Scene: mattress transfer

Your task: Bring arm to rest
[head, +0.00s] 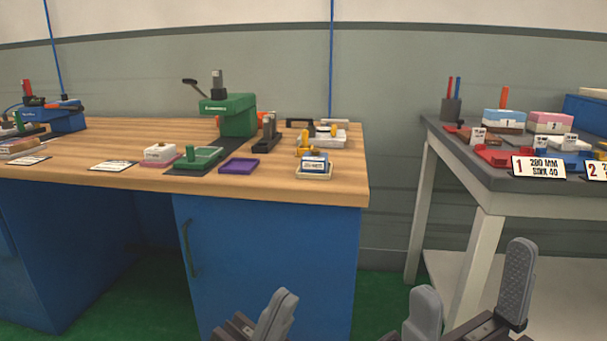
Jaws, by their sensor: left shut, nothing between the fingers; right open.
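My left gripper (277,312) shows at the bottom centre of the head view, low in front of the blue workbench cabinet. Its grey fingers are together with nothing between them. My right gripper (472,272) is at the bottom right, in front of the grey-topped table's legs. Its two grey fingers stand wide apart and it is empty. Both grippers appear apart from the furniture. Most of both arms is out of view below the picture.
A wooden-topped workbench (330,186) bears a green press (236,115), a purple tray (239,166) and several small parts. A grey-topped table (478,172) at right holds red trays and number cards. Green floor (385,292) shows between them.

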